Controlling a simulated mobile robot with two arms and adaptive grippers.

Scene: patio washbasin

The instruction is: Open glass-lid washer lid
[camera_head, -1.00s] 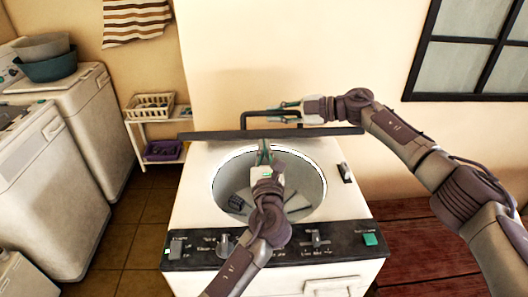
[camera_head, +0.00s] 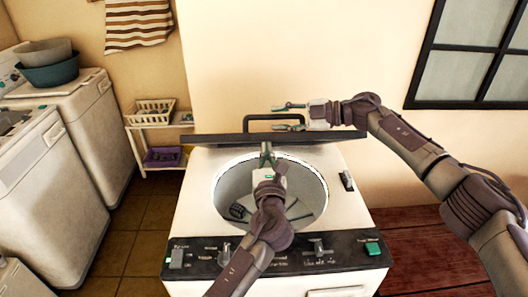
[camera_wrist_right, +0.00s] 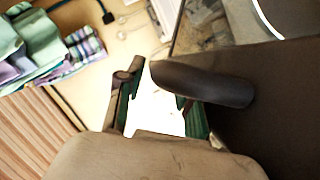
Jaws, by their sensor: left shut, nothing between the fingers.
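The washer (camera_head: 345,215) stands in front of me with its round tub (camera_head: 300,180) uncovered. Its dark lid (camera_head: 215,139) is raised at the back and looks nearly edge-on; its black handle (camera_head: 262,116) sticks up above it. My right gripper (camera_head: 284,117) is open beside the handle's right end, one finger above the other. In the right wrist view the handle (camera_wrist_right: 205,84) lies close to my spread right fingers (camera_wrist_right: 158,103), with the dark lid (camera_wrist_right: 270,95) to the right. My left gripper (camera_head: 267,152) is shut and empty over the tub, its tips near the lid's lower edge.
The control panel (camera_head: 205,254) runs along the washer's front. Other white machines (camera_head: 50,165) stand at the left, with basins (camera_head: 50,68) on one. A small shelf (camera_head: 150,120) with baskets is behind. A plain wall is close behind the lid.

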